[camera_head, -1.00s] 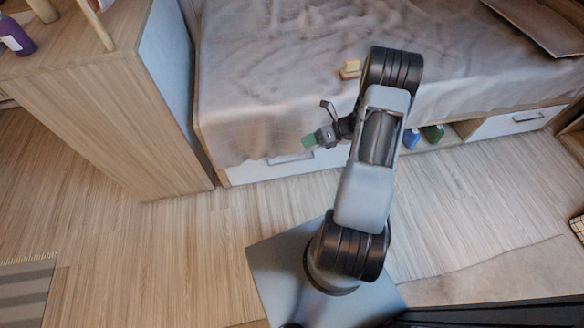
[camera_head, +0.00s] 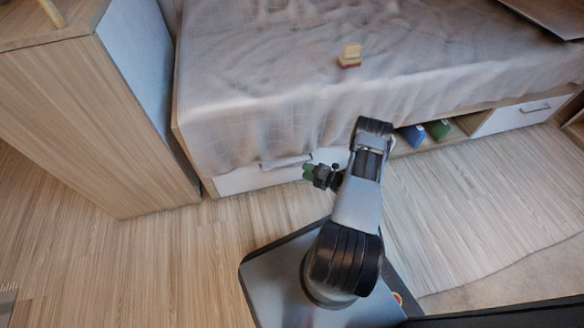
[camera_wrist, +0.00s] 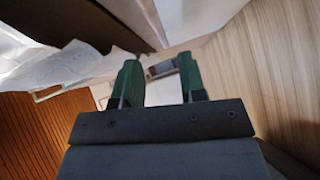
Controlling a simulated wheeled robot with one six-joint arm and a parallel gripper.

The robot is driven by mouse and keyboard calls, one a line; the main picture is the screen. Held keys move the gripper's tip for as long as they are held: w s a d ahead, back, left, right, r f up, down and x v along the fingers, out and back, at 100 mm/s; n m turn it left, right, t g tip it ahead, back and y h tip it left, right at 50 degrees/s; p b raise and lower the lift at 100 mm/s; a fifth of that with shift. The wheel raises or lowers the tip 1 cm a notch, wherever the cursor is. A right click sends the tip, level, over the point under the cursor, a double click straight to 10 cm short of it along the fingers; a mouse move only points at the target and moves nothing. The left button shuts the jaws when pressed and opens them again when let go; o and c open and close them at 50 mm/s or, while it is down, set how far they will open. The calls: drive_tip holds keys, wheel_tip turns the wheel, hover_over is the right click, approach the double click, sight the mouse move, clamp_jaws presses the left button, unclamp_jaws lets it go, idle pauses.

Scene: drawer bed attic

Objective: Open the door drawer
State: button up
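The bed has a white drawer front (camera_head: 250,178) low on its left side, with a pale bar handle (camera_head: 287,162) near its top edge. A second white drawer (camera_head: 520,116) with a handle is at the right end of the bed base. My gripper (camera_head: 308,172) is low in front of the left drawer, just right of and below its handle in the picture. In the wrist view its two green fingers (camera_wrist: 159,82) are apart, with nothing clearly held between them. My arm hides part of the bed base. The left drawer looks closed.
A wooden cabinet (camera_head: 90,120) stands left of the bed. Small yellow and red blocks (camera_head: 349,56) lie on the bedspread (camera_head: 270,70). Blue and green items (camera_head: 438,130) sit in an open shelf space between the drawers. Wood floor (camera_head: 170,260) is clear in front.

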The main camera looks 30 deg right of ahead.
drive_tip(key=b+x, duration=0.2)
drive_tip(key=x, duration=0.5)
drive_tip(key=shift+w+a, duration=0.1)
drive_tip(key=shift+w, duration=0.15)
clamp_jaws()
idle(0.3)
